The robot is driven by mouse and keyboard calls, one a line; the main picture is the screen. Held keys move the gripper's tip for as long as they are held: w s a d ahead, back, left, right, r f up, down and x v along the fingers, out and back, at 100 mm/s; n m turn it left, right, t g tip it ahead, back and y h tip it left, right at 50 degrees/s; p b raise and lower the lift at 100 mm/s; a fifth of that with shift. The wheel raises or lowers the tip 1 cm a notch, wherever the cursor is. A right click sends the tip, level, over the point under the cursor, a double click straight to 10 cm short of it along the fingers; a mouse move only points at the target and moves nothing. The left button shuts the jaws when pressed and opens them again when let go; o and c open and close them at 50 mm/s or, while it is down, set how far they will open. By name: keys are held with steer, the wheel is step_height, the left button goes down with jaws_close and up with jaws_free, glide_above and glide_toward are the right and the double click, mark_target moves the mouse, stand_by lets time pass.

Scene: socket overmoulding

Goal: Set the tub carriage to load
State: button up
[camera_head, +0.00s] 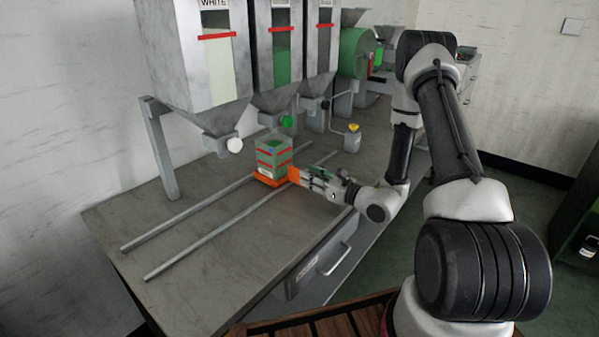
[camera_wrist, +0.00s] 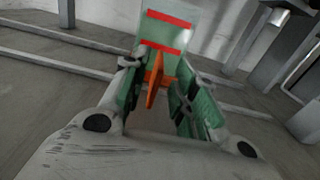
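In the wrist view, the handle (camera_wrist: 154,80) stands between my two green-padded fingers, with a gap on each side. The tub (camera_wrist: 166,28) shows just beyond the fingers. The carriage's underside is hidden.
Grey hoppers stand along the back, with a white outlet knob (camera_head: 235,145) and a green one (camera_head: 287,122). The rails (camera_head: 190,213) run clear toward the front left. A green machine (camera_head: 356,53) stands behind, and a drawer handle (camera_head: 333,258) juts from the bench front.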

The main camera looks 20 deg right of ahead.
mark_target(288, 166)
steer(key=shift+x, duration=2.35)
jaws_close()
